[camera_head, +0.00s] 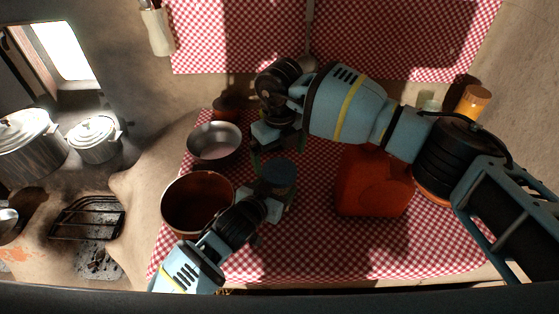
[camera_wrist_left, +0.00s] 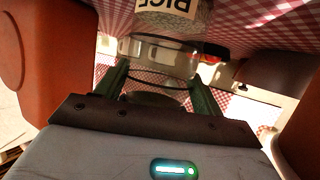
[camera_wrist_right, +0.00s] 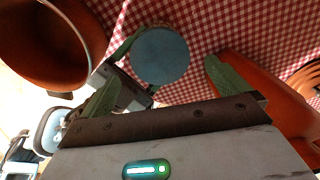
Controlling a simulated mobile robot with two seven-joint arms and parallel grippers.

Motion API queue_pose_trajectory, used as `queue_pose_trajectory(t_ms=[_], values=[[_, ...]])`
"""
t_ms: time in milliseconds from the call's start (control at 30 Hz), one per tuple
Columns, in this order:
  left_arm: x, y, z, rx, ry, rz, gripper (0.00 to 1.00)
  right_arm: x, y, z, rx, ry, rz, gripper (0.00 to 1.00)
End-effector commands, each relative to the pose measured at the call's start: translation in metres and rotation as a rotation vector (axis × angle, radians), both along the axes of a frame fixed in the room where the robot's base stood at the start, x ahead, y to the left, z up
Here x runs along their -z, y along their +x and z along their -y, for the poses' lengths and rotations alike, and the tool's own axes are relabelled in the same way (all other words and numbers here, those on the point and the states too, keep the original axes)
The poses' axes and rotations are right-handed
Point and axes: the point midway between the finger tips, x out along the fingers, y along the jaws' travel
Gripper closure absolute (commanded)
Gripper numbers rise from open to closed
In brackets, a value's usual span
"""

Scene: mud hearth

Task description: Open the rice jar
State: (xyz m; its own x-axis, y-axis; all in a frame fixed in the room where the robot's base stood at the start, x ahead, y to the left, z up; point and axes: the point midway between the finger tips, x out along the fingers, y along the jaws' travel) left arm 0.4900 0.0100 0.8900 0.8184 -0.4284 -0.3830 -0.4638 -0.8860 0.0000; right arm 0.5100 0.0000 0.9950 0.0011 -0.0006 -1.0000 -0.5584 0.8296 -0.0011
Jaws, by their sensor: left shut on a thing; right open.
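The rice jar shows in the left wrist view as a clear glass jar (camera_wrist_left: 165,50) with an upside-down "RICE" label. Its round blue lid (camera_head: 278,173) faces up in the head view and sits on the jar. The lid also shows in the right wrist view (camera_wrist_right: 160,56). My left gripper (camera_head: 272,196) is shut on the jar from the front, its fingers on either side near the top. My right gripper (camera_head: 276,153) is open just behind and above the lid; in its wrist view the lid appears between and beyond the fingers. The jar's lower body is hidden in the head view.
A brown pot (camera_head: 168,214) and a metal bowl (camera_head: 215,150) stand left of the jar. A red-orange canister (camera_head: 372,190) stands to its right, partly under my right arm. An orange-topped jar (camera_head: 473,102) is at the far right. The checked cloth's front right is clear.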

Motion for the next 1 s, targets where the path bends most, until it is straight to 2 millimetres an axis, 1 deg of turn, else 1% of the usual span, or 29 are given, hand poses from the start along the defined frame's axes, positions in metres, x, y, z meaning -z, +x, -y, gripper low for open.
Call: queue_pose_trajectory(t_ms=[167, 400, 500, 600, 767, 867, 1000], values=[[0.0, 0.0, 0.0, 0.0, 0.0, 0.0, 0.96, -0.002, 0.0, 0.0, 0.008, 0.0, -0.001, 0.0], [0.0, 0.0, 0.0, 0.0, 0.0, 0.0, 0.96, -0.029, 0.0, 0.0, 0.154, 0.002, 0.0, 0.0], [0.0, 0.0, 0.0, 0.0, 0.0, 0.0, 0.96, -0.035, 0.0, 0.0, 0.194, 0.002, -0.001, 0.0], [0.0, 0.0, 0.0, 0.0, 0.0, 0.0, 0.96, -0.036, 0.0, 0.0, 0.202, 0.001, -0.002, 0.0], [0.0, 0.0, 0.0, 0.0, 0.0, 0.0, 0.96, -0.029, -0.001, 0.0, 0.202, 0.0, -0.003, 0.0], [0.0, 0.0, 0.0, 0.0, 0.0, 0.0, 0.96, -0.018, -0.001, 0.0, 0.202, -0.001, -0.003, 0.0], [0.0, 0.0, 0.0, 0.0, 0.0, 0.0, 0.96, 0.003, -0.001, 0.0, 0.202, -0.001, -0.004, 0.0]])
